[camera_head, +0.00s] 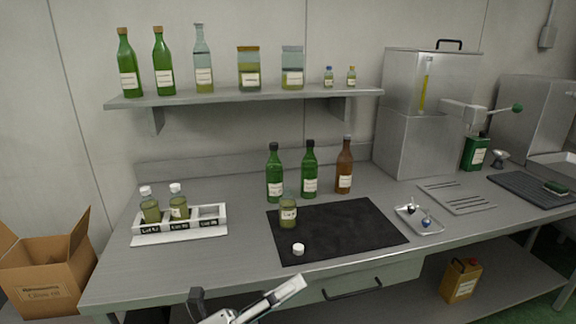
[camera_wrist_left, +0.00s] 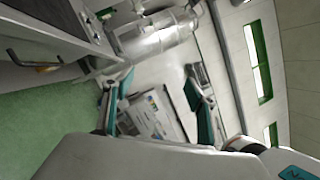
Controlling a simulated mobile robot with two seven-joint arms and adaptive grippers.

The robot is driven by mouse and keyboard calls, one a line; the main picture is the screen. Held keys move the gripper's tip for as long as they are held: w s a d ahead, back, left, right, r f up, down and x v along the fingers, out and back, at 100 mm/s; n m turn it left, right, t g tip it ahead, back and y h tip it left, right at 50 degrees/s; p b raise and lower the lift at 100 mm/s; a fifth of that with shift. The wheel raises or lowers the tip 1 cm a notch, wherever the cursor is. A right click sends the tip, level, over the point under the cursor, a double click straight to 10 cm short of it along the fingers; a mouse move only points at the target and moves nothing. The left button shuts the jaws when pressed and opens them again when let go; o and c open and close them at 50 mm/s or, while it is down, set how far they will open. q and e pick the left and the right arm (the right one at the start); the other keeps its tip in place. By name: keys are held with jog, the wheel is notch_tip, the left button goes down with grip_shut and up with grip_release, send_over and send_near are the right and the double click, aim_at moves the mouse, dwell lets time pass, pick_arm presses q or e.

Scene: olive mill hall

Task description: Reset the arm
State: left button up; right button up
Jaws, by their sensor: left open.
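My left gripper (camera_head: 248,292) is at the bottom of the head view, in front of the bench's front edge. Its two fingers are spread and nothing is between them. The left wrist view shows the same gripper (camera_wrist_left: 158,100) with its teal-padded fingers apart and empty. That view looks sideways across the hall, with a green floor at left. My right gripper is in neither view.
On the steel bench (camera_head: 185,262) are a black mat (camera_head: 345,232) with a jar (camera_head: 288,215) and white cap (camera_head: 298,249), a labelled rack (camera_head: 218,229), several bottles and a metal tray (camera_head: 419,221). A drawer handle (camera_head: 352,290) is right of the gripper. An open cardboard box (camera_head: 45,285) stands left.

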pick_arm(q)
jog(key=w+a+f+n+t+y, duration=0.1)
jog(key=a+f+n+t+y, duration=0.2)
jog(key=a+f+n+y, duration=0.45)
jog(key=a+f+n+t+y, duration=0.35)
jog(key=f+n, duration=0.55)
jog(key=n, duration=0.4)
jog(key=s+a+f+n+g+y, duration=0.2)
jog(key=s+a+f+n, duration=0.2)
jog(key=f, duration=0.5)
jog(key=s+a+f+n+g+y, duration=0.3)
jog(key=s+a+f+n, duration=0.2)
jog(key=s+f+n, duration=0.3)
notch_tip(320, 180, down, 2)
jog(key=shift+s+a+f, duration=0.1)
jog(key=shift+s+a, duration=0.15)
jog(key=shift+s, duration=0.3)
